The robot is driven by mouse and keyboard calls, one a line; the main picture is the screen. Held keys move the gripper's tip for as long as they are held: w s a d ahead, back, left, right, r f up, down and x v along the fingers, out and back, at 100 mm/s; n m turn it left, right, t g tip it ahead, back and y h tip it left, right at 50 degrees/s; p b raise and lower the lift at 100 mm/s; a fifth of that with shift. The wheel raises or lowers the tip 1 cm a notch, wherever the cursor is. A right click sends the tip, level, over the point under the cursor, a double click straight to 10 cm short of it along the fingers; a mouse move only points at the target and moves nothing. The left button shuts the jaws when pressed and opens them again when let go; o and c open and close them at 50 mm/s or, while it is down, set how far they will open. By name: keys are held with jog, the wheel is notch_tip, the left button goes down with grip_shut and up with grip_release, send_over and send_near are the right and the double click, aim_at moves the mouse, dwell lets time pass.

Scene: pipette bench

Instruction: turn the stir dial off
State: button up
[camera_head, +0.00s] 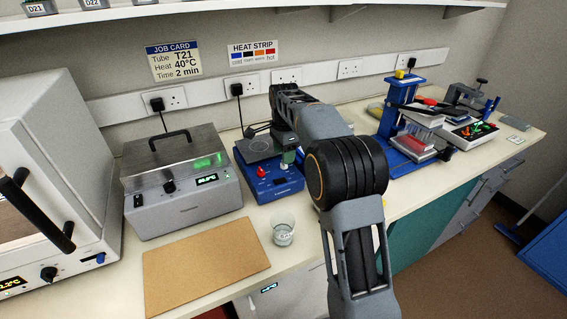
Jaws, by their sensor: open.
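My gripper (254,130) shows small and dark at the arm's far end, above the back of the stirrer. It is open, apart from the front controls, and partly hidden.
A grey lidded bath (181,190) stands left of the stirrer, and a white oven (52,150) farther left. A glass beaker (283,232) stands in front, beside a brown board (205,262). Blue bench devices (402,158) stand to the right.

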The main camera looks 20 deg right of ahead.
jog(key=shift+f, duration=1.8)
jog(key=shift+c, duration=0.4)
jog(key=c, duration=0.8)
jog(key=shift+c, duration=0.2)
